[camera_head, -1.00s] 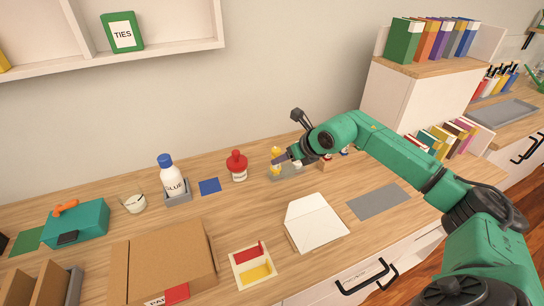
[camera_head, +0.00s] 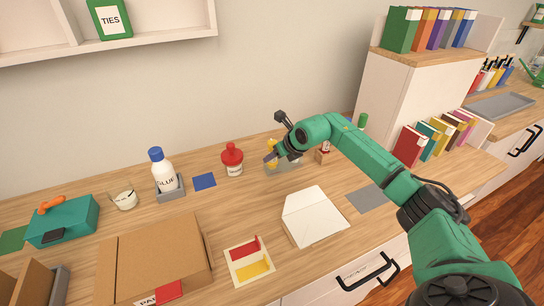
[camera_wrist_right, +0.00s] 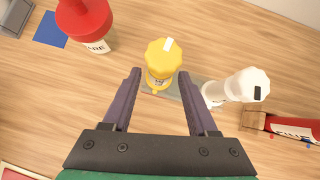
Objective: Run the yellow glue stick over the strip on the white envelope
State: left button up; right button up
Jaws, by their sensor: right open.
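The yellow glue stick (camera_head: 272,146) stands upright on a grey holder (camera_head: 285,167) at the back of the desk. In the right wrist view the yellow glue stick (camera_wrist_right: 160,62) is between the tips of my right gripper (camera_wrist_right: 159,78), which is open with a gap visible beside the stick. In the head view my right gripper (camera_head: 274,158) partly hides the stick. A white stick (camera_wrist_right: 240,87) stands beside it on the same holder. The white envelope (camera_head: 314,222) lies in front with its flap open; I cannot make out the strip. My left gripper is not in view.
A red-capped bottle (camera_head: 232,160) stands just left of the holder, and a glue bottle (camera_head: 161,170) farther left. A cardboard box (camera_head: 150,255) and a small red-and-yellow tray (camera_head: 249,262) are left of the envelope. A grey mat (camera_head: 371,198) lies clear to its right.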

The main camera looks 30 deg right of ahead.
aim_at(276, 164)
grip_shut()
jog(key=shift+r, duration=0.25)
jog(key=shift+r+p, duration=1.45)
jog(key=shift+r, duration=0.5)
